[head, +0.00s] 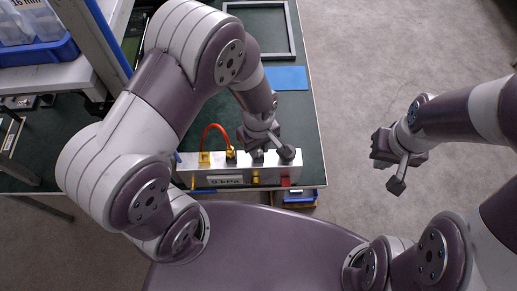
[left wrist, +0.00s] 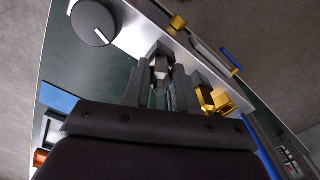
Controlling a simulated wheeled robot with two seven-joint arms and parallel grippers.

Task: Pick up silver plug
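The silver plug (left wrist: 161,68) shows in the left wrist view as a small grey piece between the fingers of my left gripper (left wrist: 160,78). The fingers stand on either side of it; whether they press on it is not clear. In the head view my left gripper (head: 260,142) is low over the top of a silver test block (head: 215,167), and the plug is mostly hidden under it. My right gripper (head: 384,149) hangs over bare floor at the right, away from the block; its fingers are too small to read.
A red hose (head: 213,127) arches over the block's left part, beside brass fittings (left wrist: 214,98). A round dark knob (left wrist: 93,22) stands near the plug in the left wrist view. A blue mat (head: 287,78) and a grey frame (head: 292,42) lie behind on the green table (head: 308,125).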

